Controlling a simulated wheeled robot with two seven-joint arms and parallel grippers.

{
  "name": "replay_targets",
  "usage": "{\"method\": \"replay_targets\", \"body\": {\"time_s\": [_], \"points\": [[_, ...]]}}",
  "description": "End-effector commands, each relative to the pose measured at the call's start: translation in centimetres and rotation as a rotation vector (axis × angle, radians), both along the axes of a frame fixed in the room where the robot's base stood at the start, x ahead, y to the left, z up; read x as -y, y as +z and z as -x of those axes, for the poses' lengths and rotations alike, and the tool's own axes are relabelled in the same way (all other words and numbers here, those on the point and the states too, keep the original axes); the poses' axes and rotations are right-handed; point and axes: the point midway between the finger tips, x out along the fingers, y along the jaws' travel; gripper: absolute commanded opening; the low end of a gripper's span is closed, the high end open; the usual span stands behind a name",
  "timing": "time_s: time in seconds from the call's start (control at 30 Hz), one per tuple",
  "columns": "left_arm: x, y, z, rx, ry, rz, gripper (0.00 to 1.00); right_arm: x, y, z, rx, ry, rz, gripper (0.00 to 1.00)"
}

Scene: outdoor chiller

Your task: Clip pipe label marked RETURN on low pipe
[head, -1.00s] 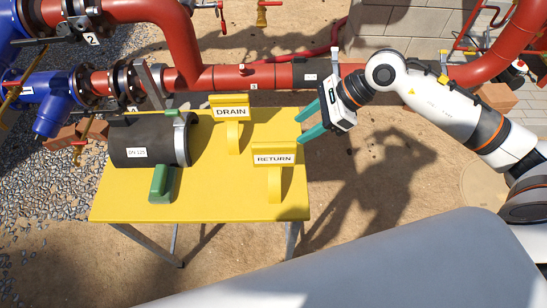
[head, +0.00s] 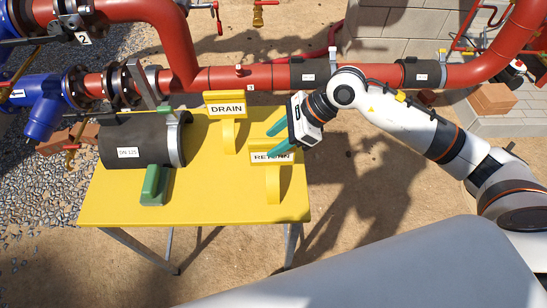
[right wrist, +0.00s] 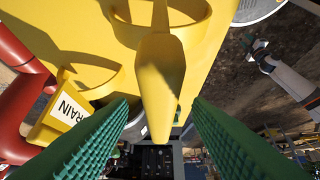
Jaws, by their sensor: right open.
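The yellow RETURN label (head: 271,170) stands on the yellow table near its right front edge. The green fingers of my right gripper (head: 270,142) reach in from the right at its top and partly cover its lettering. In the right wrist view, a yellow upright part (right wrist: 160,85), apparently of this label, lies between the open fingers (right wrist: 160,125), with gaps showing on both sides. The yellow DRAIN label (head: 227,108) stands behind and to the left. A red horizontal pipe (head: 215,79) runs beyond the table.
The yellow table (head: 205,205) also bears a dark cylinder marked DN 125 (head: 125,137) and a green block (head: 155,184). Dark sleeves (head: 308,72) wrap the red pipe. Blue fittings (head: 45,95) stand at left. Open sandy ground lies right of the table.

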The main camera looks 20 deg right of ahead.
Motion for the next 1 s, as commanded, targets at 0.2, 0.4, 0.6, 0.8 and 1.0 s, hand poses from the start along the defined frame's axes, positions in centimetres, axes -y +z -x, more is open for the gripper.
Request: {"method": "replay_targets", "body": {"time_s": [0.2,0.4,0.6,0.8,1.0], "points": [[0.0,0.0,0.0,0.0,0.0,0.0,0.36,0.0,0.0,0.0,0.0,0.0,0.0,0.21],[0.0,0.0,0.0,0.0,0.0,0.0,0.36,0.0,0.0,0.0,0.0,0.0,0.0,0.0],[0.0,0.1,0.0,0.0,0.0,0.0,0.36,0.0,0.2,0.0,0.0,0.0,-0.001,0.0],[0.0,0.9,0.0,0.0,0.0,0.0,0.36,0.0,1.7,0.0,0.002,0.002,-0.001,0.0],[0.0,1.9,0.0,0.0,0.0,0.0,0.36,0.0,3.8,0.0,0.003,0.001,-0.001,0.0]]}}
